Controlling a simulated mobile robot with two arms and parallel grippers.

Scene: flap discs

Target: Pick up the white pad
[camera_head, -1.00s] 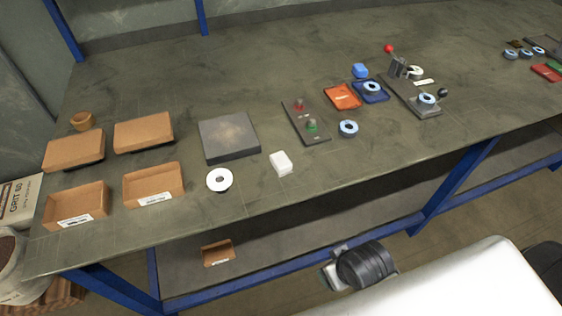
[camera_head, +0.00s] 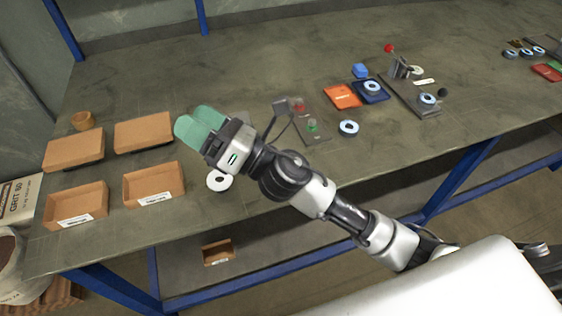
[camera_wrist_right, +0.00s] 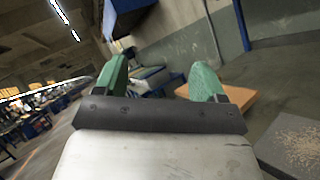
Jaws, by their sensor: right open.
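The small white block, likely the white pad, is hidden in the head view behind my right arm. A white ring-shaped disc (camera_head: 219,181) lies near the table's front edge, partly covered by my arm. My right gripper (camera_head: 198,124) is over the table, beyond the disc, above the area of the dark square plate. Its green fingers also show in the wrist view (camera_wrist_right: 158,84), spread apart with no object held between them. My left gripper is not in view.
Cardboard boxes (camera_head: 144,131) and open cardboard trays (camera_head: 153,185) stand at the table's left. The grey plate (camera_wrist_right: 290,145) shows in the wrist view. Orange and blue trays (camera_head: 341,96), a ring (camera_head: 348,128) and a lever fixture (camera_head: 414,92) are to the right.

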